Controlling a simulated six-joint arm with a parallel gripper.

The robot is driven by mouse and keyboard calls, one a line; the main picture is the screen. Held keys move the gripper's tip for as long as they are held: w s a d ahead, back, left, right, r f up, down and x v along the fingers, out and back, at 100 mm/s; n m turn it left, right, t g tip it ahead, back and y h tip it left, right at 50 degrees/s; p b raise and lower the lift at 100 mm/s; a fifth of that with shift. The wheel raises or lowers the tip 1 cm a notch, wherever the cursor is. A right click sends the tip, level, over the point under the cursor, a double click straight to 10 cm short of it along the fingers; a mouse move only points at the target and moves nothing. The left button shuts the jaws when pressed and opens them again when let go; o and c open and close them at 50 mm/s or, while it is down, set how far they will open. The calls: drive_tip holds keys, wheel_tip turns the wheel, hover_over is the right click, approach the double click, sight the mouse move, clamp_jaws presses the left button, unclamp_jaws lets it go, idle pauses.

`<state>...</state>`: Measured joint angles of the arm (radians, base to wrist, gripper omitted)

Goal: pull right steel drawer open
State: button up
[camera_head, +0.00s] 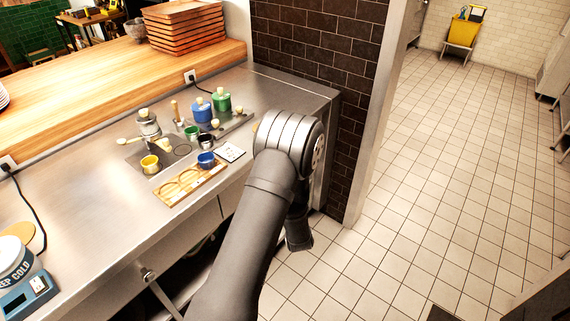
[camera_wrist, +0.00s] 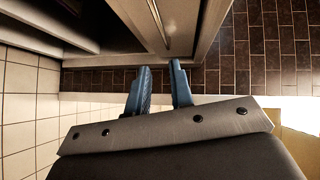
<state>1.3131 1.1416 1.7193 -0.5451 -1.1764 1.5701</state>
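The steel counter (camera_head: 95,220) has drawer fronts along its front side. The right steel drawer front (camera_head: 232,196) shows only as a strip beside my arm, and its handle is hidden there. In the wrist view, my gripper (camera_wrist: 159,67) has two blue-grey fingers apart, with nothing seen between them. They point at a pale steel front (camera_wrist: 197,22) with a thin bright strip (camera_wrist: 168,40) beyond the fingertips. I cannot tell whether this strip is the handle, or whether the fingers touch anything. My fingers are hidden in the head view.
On the counter stand a wooden tray (camera_head: 192,184), a blue jar (camera_head: 201,110), a green jar (camera_head: 222,101) and a blue scale (camera_head: 27,295). A dark brick wall (camera_head: 318,45) stands close behind the counter's right end.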

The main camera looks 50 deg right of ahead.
drive_tip(key=x, duration=1.7)
drive_tip(key=shift+w+r, duration=0.25)
drive_tip(key=shift+w, duration=0.05)
clamp_jaws()
